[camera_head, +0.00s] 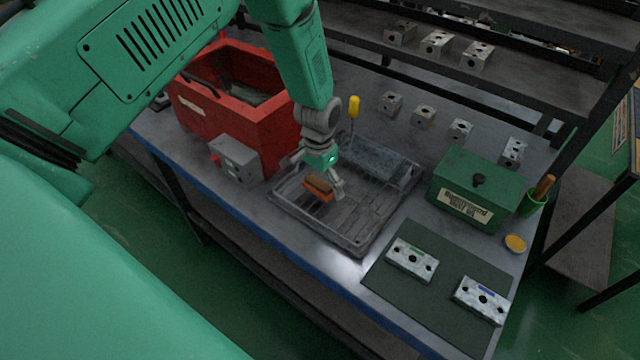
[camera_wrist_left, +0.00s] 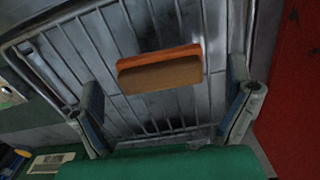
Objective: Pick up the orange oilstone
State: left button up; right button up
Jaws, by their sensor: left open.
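The orange oilstone (camera_head: 317,188) is a small block with an orange layer and a brown layer. It lies in a grey ribbed metal tray (camera_head: 355,243) on the bench. In the left wrist view the oilstone (camera_wrist_left: 160,70) sits ahead of the fingers, between their lines and apart from both. My left gripper (camera_head: 321,187) is over the tray, with its fingers open around the oilstone's place in the head view. In the left wrist view the left gripper (camera_wrist_left: 165,105) is open and empty. My right gripper is not in view.
A red toolbox (camera_head: 262,130) and a grey box (camera_head: 237,158) stand left of the tray. A green box (camera_head: 470,190) stands to its right. Metal valve blocks (camera_head: 412,260) lie on a dark green mat (camera_head: 420,300). A yellow-handled tool (camera_head: 354,106) stands behind the tray.

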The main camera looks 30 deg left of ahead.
aim_at(319, 182)
pick_arm(q)
jog(key=shift+a+f, duration=0.35)
jog(key=shift+f, duration=0.25)
jog(key=shift+d+r, duration=0.15)
jog(key=shift+d, duration=0.25)
jog(key=c, duration=1.4)
jog(key=shift+d, duration=0.15)
jog(key=r, duration=0.9)
jog(key=shift+a+r+b, duration=0.2)
jog(key=shift+r+b, duration=0.1)
jog(key=shift+b, duration=0.1)
jog(key=shift+d+r, duration=0.1)
jog(key=shift+r, duration=0.1)
